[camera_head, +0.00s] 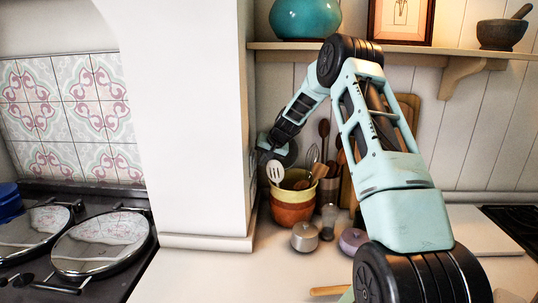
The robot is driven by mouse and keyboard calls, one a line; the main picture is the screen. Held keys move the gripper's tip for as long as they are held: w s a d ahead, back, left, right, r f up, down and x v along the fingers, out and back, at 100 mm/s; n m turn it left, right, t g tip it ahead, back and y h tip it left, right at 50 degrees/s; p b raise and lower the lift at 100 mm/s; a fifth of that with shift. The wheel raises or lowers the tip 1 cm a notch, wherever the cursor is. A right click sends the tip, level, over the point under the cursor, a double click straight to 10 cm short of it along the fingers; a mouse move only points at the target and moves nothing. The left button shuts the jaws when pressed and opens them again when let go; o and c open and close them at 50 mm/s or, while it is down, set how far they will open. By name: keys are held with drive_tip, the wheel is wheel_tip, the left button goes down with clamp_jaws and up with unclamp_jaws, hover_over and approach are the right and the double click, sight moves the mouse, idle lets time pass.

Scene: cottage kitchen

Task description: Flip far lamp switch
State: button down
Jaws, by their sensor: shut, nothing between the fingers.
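My gripper (263,152) is at the far end of my arm, beside the right edge of the white pillar and above the utensil pots. It is small and dark in the picture, shut and empty. Its fingertips are partly lost against the pillar edge and the shadow there. I cannot make out a lamp or a switch in this view. The wall just behind the pillar edge is hidden, and my arm covers part of the back wall.
A white pillar (197,130) stands left of my arm. Stacked pots (292,212) with utensils stand below my gripper. A shelf (420,50) holds a teal vase (305,17), a picture and a mortar (502,34).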

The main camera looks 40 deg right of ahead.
drive_tip(key=shift+w+f+b, duration=0.1)
drive_tip(key=shift+f+b, duration=0.1)
drive_tip(key=shift+b, duration=0.25)
drive_tip(key=shift+w+a+r+b, duration=0.1)
drive_tip(key=shift+a+b, duration=0.05)
drive_tip(key=shift+b, duration=0.6)
